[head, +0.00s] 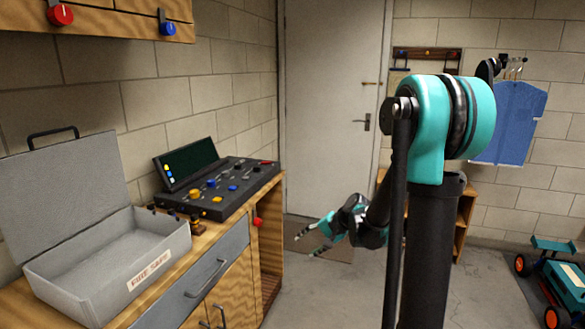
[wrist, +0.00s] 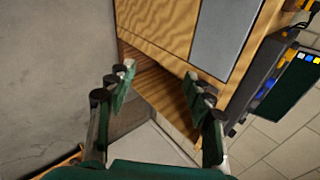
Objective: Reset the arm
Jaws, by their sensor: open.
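My gripper (head: 316,241) hangs at the end of my teal and black arm, low in the middle of the head view. Its two fingers are spread and point left towards the wooden cabinet (head: 268,230), with nothing between them. The gripper also shows in the wrist view (wrist: 158,88), with its fingers apart. Beyond the fingers, the wrist view shows the cabinet's open lower compartment (wrist: 160,78). The fingers look clear of the cabinet, though the exact gap is hard to tell.
On the counter stand an open grey case (head: 110,255) and a black control console (head: 225,187) with a screen. A closed door (head: 335,110) is behind. A blue cloth (head: 508,122) hangs at right above a teal wheeled cart (head: 562,280). Floor between is clear.

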